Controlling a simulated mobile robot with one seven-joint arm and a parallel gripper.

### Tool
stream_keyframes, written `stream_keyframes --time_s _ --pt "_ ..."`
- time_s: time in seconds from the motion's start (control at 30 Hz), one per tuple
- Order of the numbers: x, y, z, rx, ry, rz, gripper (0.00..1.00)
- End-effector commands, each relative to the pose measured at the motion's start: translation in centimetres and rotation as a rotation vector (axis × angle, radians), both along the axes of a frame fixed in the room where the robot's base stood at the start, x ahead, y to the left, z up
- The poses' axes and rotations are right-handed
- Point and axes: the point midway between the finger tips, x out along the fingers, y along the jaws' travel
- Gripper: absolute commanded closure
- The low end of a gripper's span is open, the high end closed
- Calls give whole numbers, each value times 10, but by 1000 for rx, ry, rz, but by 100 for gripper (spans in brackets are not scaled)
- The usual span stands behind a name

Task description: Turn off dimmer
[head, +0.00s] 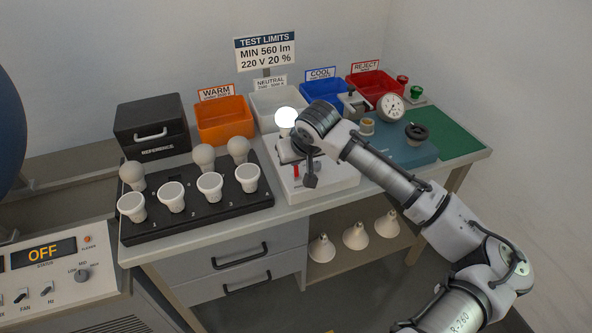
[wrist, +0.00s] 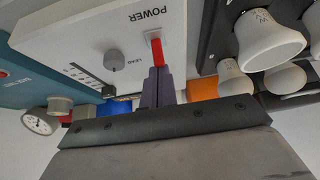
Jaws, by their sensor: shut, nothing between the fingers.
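A white control box (head: 335,182) stands mid-bench with a glowing bulb (head: 286,117) at its back. In the wrist view its panel is upside down, with a red lever switch (wrist: 156,51) by the word POWER, a grey LEAK knob (wrist: 114,61) and a slider scale (wrist: 88,78). No label reading dimmer is legible. My gripper (head: 310,183) is shut and empty above the box. Its fingertips (wrist: 158,72) are at the red switch's end; whether they touch it I cannot tell. The switch (head: 296,170) is partly hidden in the head view.
A black rack (head: 195,220) with several bulbs stands left of the box. A teal unit (head: 415,150) with a dial gauge (head: 390,107) is to the right. Orange (head: 223,121), white, blue and red bins line the back. A panel reading OFF (head: 43,253) is at the left.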

Motion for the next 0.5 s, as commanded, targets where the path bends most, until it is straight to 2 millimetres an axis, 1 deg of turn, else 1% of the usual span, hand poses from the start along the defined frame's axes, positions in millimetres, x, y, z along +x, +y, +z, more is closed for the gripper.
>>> stream_keyframes --time_s 0.03,0.17,0.33,0.37,0.4,0.5 --pt "0 0 -8 15 -27 0 100" --pt "-2 -2 -10 50 -122 0 100" --pt "-9 -5 -13 105 -271 -1 100" --pt "-11 -5 -13 115 -297 -2 100" --pt "-9 -6 0 104 -288 0 100" --pt "-9 -6 1 103 -284 0 100"
